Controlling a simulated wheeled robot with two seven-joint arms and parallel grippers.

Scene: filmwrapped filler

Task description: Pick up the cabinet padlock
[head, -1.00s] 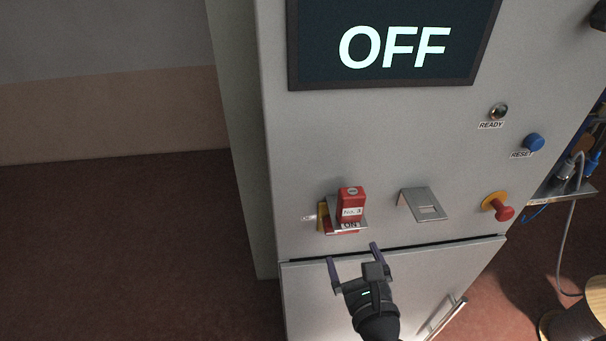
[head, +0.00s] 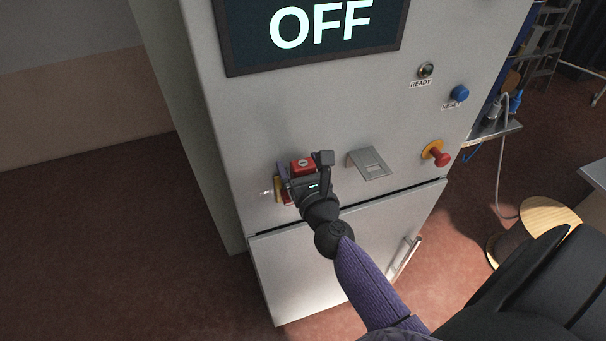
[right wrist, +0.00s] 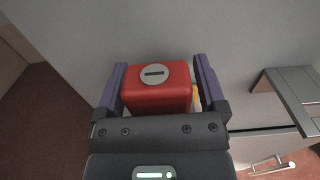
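The red cabinet padlock (head: 303,166) hangs at the cabinet front, its lower part hidden behind my right gripper. In the right wrist view its red body (right wrist: 158,93), with a round grey keyhole disc on top, sits between the two fingers. My right gripper (head: 304,170) is open around it, one finger on each side. A narrow gap shows on the padlock's right side, and contact on the left is hard to tell. My left gripper is not in view.
A grey metal bracket (head: 369,163) juts out just right of the padlock. Farther right is a red emergency knob (head: 441,159). A blue reset button (head: 459,93) and a ready lamp (head: 425,70) sit above. A screen (head: 315,30) reads OFF. A wooden stool (head: 548,215) stands right.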

